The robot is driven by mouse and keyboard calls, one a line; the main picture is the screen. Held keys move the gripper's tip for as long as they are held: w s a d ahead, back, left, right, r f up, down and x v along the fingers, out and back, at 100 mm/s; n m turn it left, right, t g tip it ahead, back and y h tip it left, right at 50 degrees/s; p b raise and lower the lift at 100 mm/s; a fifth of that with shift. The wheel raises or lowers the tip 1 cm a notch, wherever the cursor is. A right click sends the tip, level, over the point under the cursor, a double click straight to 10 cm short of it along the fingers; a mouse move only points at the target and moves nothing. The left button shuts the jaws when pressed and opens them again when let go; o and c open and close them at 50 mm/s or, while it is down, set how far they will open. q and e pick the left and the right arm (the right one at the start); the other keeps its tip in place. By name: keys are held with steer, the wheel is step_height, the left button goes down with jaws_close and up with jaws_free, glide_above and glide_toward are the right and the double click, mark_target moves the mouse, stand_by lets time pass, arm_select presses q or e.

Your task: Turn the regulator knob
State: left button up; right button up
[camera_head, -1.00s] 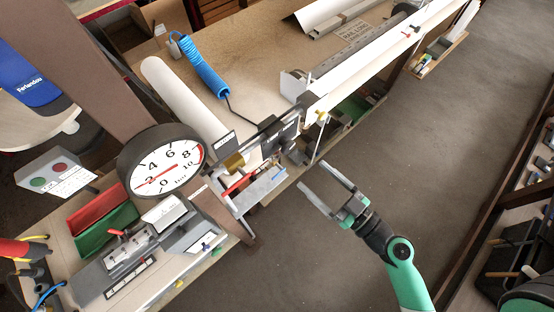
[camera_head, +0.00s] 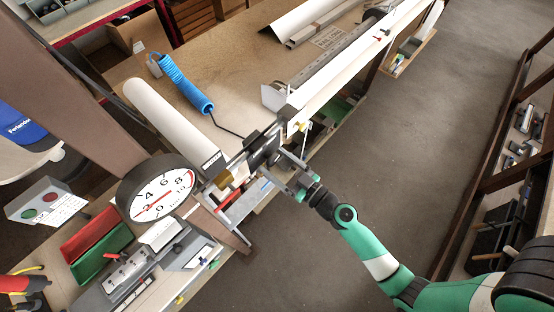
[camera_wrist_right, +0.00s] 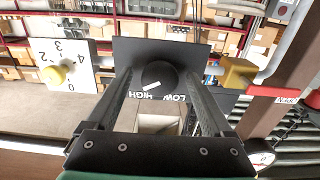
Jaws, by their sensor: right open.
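The regulator knob (camera_wrist_right: 158,72) is round and black with a white pointer mark, on a dark plate (camera_wrist_right: 205,58) lettered HIGH and LOW, upside down in the right wrist view. My right gripper (camera_wrist_right: 159,80) is open, with one finger on each side of the knob; I cannot tell whether they touch it. In the head view my right gripper (camera_head: 276,165) reaches the dark regulator plate (camera_head: 262,148) at the bench's front edge, and the knob is hidden there. A large round pressure gauge (camera_head: 165,186) with a red needle stands left of it. My left gripper is not in view.
A brass fitting (camera_head: 224,180) sits beside the plate; it also shows in the right wrist view (camera_wrist_right: 236,74). A white scale with a yellow knob (camera_wrist_right: 56,74) is on the other side. A blue coiled hose (camera_head: 186,84) lies on the bench.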

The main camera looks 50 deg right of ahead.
steer(key=c, duration=1.4)
steer(key=shift+o, duration=0.2)
steer(key=shift+m, duration=0.4)
steer(key=m+b, duration=0.1)
steer(key=m, duration=0.3)
steer(key=shift+m, duration=0.3)
steer(key=m, duration=0.6)
steer(key=shift+a, duration=0.1)
steer(key=m, duration=0.6)
steer(key=shift+r+m, duration=0.1)
steer(key=shift+m, duration=0.3)
steer(key=m, duration=0.5)
steer(key=shift+m+p, duration=0.3)
steer(key=shift+p, duration=0.1)
